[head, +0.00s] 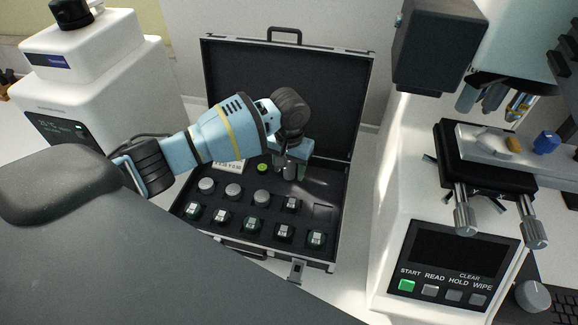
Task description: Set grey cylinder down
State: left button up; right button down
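My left gripper (290,168) points down over the back right part of an open black case (336,230). A small grey cylinder (290,172) shows between its fingertips. I cannot tell whether the fingers press on it or stand just clear, or whether its base touches the case insert. Several other grey cylinders, such as one at the left (206,186), stand in the case's middle row. A green-topped round piece (263,168) sits left of the gripper. My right gripper is not in view.
Several dark blocks with light tops (250,225) fill the front row. An empty-looking square recess (324,212) lies at the right. The raised lid (335,85) stands behind the gripper.

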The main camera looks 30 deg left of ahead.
aim_at(289, 165)
pick_arm(q)
jog(key=shift+r, duration=0.1)
notch_tip(289, 165, up, 12)
jog(key=p, duration=0.1)
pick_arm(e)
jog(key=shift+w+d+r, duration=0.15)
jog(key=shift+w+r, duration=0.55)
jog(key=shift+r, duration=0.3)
pick_arm(q)
jog(key=shift+s, duration=0.1)
